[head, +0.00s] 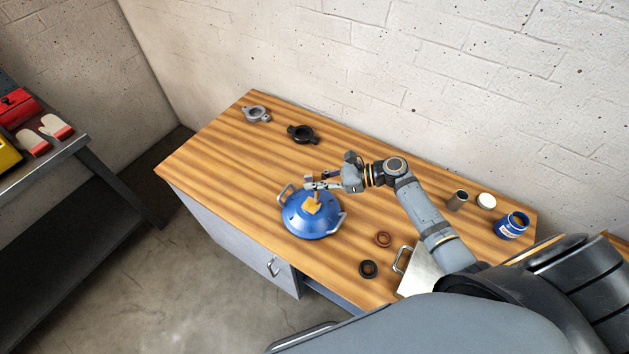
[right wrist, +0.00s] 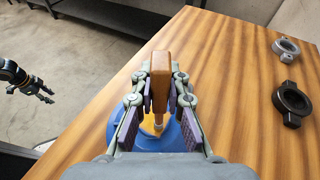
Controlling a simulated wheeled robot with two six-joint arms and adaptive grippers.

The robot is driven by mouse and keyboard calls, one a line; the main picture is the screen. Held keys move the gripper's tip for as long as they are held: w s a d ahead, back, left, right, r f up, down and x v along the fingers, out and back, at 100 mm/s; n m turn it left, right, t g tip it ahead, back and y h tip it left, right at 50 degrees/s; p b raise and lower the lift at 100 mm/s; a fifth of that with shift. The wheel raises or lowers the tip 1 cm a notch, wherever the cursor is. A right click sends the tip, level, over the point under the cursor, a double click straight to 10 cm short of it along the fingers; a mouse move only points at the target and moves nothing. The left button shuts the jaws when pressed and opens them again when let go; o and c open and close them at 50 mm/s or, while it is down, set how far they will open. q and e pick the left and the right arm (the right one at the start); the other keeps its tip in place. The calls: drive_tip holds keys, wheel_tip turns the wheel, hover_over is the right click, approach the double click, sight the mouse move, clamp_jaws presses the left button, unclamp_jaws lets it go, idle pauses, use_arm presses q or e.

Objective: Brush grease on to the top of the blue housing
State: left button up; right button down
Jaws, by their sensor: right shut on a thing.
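The blue housing (head: 300,222), a rounded dome with metal handles on its sides, stands on the wooden bench. My right gripper (head: 312,184) is above it, shut on a brush. The brush's brown wooden handle (right wrist: 161,75) is between the fingers, and its lower end points down at the housing top. An orange-yellow patch (head: 312,205) shows there; I cannot tell how much is bristles and how much is grease. The housing (right wrist: 150,138) is partly hidden by the fingers in the right wrist view. My left gripper (right wrist: 46,93) is off the bench, open and empty.
A grey part (head: 257,114) and a black part (head: 302,134) lie behind. A brown ring (head: 383,239) and black ring (head: 368,269) lie in front.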

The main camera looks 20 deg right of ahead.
drive_tip(key=shift+s+a, duration=0.1)
drive_tip(key=shift+s+a+p, duration=0.9)
drive_tip(key=shift+a+p, duration=0.25)
drive_tip(key=shift+p, duration=0.15)
drive_tip(key=shift+w+d, duration=0.1)
drive_tip(key=shift+d, duration=0.05)
drive_tip(key=shift+w+d+b, duration=0.4)
drive_tip(key=shift+w+d, duration=0.5)
drive_tip(key=shift+d, duration=0.25)
drive_tip(key=shift+a, duration=0.1)
drive_tip(key=shift+s+a+p, duration=1)
drive_tip(key=shift+a+p, duration=0.25)
drive_tip(key=shift+p, duration=0.1)
